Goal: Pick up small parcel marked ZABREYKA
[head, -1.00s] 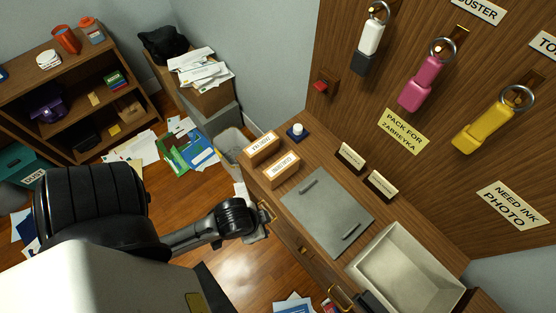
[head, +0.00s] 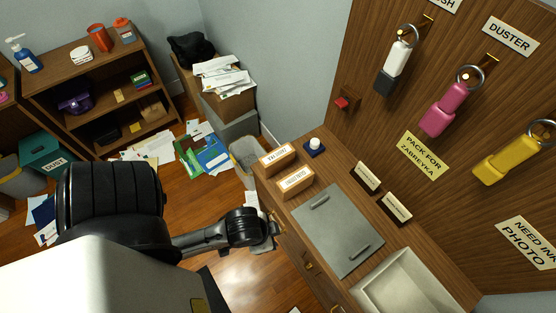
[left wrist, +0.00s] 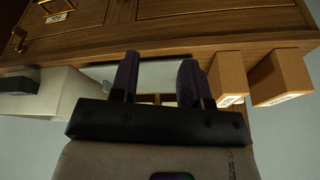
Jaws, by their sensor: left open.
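Two small orange-brown parcels with white labels stand side by side on the wooden counter, a far parcel (head: 278,156) and a near parcel (head: 296,182). Their labels are too small for me to read surely, so I cannot tell which is marked ZABREYKA. Both parcels show in the left wrist view, one nearer the fingers (left wrist: 229,76) and one farther right (left wrist: 281,78). My left gripper (left wrist: 158,80) is open, with nothing between its two dark fingers, to the left of both parcels in that view. In the head view it is by the counter's front edge, partly hidden. My right gripper is not shown.
A grey panel with handles (head: 335,232) and a pale tray (head: 408,283) lie along the counter. Two small signs (head: 367,177) stand behind. A bin (head: 245,155) and scattered papers are beyond the counter.

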